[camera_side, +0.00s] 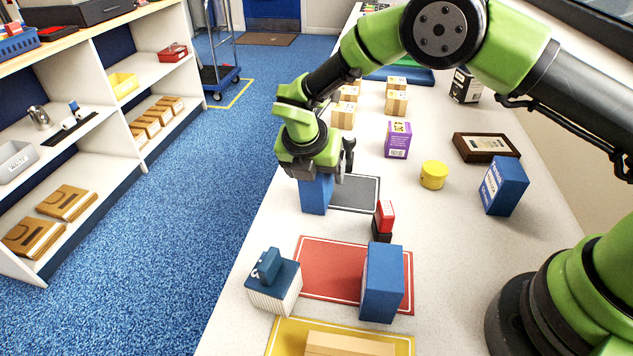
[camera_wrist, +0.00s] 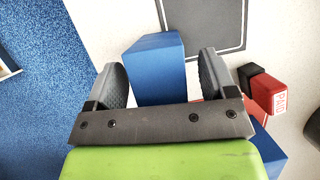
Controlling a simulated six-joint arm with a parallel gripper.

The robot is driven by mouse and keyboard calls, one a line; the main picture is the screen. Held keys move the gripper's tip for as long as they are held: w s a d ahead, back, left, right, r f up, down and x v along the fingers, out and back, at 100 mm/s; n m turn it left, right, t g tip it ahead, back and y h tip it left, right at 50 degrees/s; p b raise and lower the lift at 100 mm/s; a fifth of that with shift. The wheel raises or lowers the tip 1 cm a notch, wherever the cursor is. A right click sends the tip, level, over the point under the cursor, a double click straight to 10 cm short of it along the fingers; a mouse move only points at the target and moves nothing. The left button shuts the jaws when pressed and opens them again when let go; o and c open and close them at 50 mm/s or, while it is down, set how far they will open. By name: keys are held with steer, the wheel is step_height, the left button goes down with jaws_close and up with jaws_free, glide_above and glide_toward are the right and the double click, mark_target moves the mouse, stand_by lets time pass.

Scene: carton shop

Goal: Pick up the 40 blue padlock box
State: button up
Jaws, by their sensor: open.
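My gripper (camera_side: 322,172) points down over a blue box (camera_side: 315,196) at the left edge of the white table, beside a grey mat. In the wrist view this blue box (camera_wrist: 155,72) stands between my two open fingers, with a small gap showing at the right finger. A second blue box (camera_side: 381,284) stands upright on the red mat. A third blue box (camera_side: 503,187), with white lettering on its side, stands at the right of the table. The number on any of them is not legible to me.
The grey mat (camera_side: 361,193), red mat (camera_side: 335,284) and yellow mat (camera_side: 283,334) lie along the table. A red-and-black stamp (camera_side: 384,220), a blue-topped striped box (camera_side: 274,286), a yellow tub (camera_side: 433,175) and a purple box (camera_side: 397,140) stand nearby.

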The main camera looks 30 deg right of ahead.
steer(key=shift+w+d+f, duration=0.1)
steer(key=shift+f, duration=0.3)
steer(key=shift+c, duration=0.4)
steer(key=c, duration=1)
steer(key=shift+c, duration=0.4)
steer(key=shift+r, duration=0.15)
